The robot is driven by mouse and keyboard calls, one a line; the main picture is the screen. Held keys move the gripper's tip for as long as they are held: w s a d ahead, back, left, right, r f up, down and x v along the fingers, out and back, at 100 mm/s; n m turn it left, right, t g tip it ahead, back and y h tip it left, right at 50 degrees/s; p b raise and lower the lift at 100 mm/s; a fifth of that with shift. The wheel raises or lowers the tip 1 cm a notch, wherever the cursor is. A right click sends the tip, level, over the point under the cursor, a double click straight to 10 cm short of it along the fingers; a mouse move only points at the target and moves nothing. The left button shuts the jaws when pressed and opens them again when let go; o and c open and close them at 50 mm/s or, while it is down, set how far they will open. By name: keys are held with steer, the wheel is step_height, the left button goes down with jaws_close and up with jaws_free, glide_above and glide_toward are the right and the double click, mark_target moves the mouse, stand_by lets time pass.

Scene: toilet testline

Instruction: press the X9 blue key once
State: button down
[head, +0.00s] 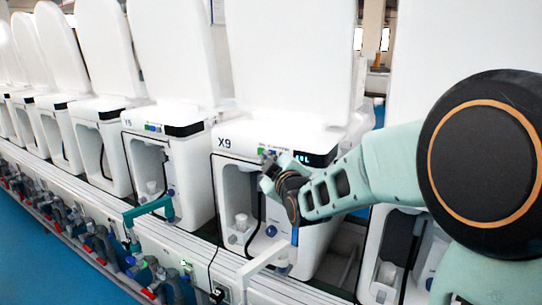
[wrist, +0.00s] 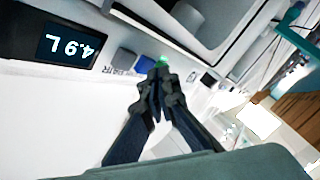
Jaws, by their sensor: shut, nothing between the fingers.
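The X9 unit (head: 224,143) is a white toilet station with its lid up, at the middle of the head view. Its key row shows in the wrist view, with a blue key (wrist: 145,65) between a grey-blue key (wrist: 124,61) and a green key (wrist: 163,61). My gripper (wrist: 158,73) is shut and empty, its fingertips at the blue and green keys and partly covering them. I cannot tell whether they touch a key. In the head view my gripper (head: 267,178) is in front of X9's upper front and hides part of it.
A lit display (wrist: 72,46) beside the keys reads 4.9 L, upside down in the wrist view. The Y5 unit (head: 128,124) stands left of X9, with more units beyond. A white bracket (head: 263,259) juts out below X9. Blue floor lies at the lower left.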

steer(key=shift+w+d, duration=0.25)
steer(key=shift+w, duration=0.15)
stand_by(0.6)
steer(key=shift+s, duration=0.1)
steer(key=shift+s+a+b, duration=0.4)
steer(key=shift+s+b, duration=0.25)
steer(key=shift+b, duration=0.15)
steer(key=shift+s+a, duration=0.1)
steer(key=s+a+b, duration=0.1)
steer(key=s, duration=0.1)
steer(key=s+a+b, duration=0.1)
steer(key=s, duration=0.1)
steer(key=shift+s+a+b, duration=0.1)
steer(key=shift+a+b, duration=0.1)
steer(key=shift+b, duration=0.2)
